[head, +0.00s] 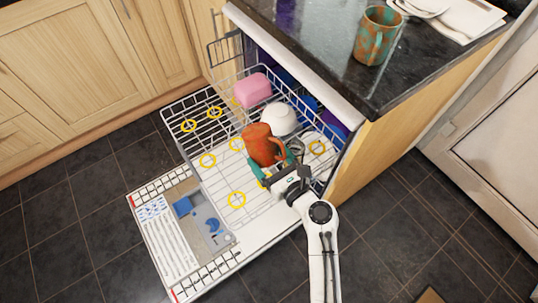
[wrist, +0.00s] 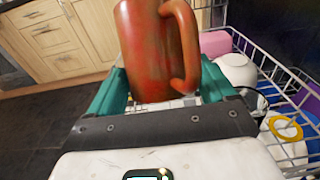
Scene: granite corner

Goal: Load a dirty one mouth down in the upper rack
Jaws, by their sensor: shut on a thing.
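An orange-red mug (head: 263,145) with a handle is held by my gripper (head: 273,170) over the pulled-out upper rack (head: 172,110). In the wrist view the mug (wrist: 147,50) stands between the teal fingers of my gripper (wrist: 160,85), with its handle on the right and its top cut off. I cannot clearly tell which way its mouth faces, or whether it touches the rack. A green-and-brown mug (head: 372,45) stands on the dark granite counter. Several yellow rings (head: 237,199) mark spots on the rack.
A pink block-like item (head: 253,90) and a white bowl-like dish (head: 279,119) sit in the rack behind the held mug. Blue and purple items lie deeper inside. The dishwasher door (head: 155,215) is open below. White plates (head: 462,15) lie on the counter. The rack's left and front areas look clear.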

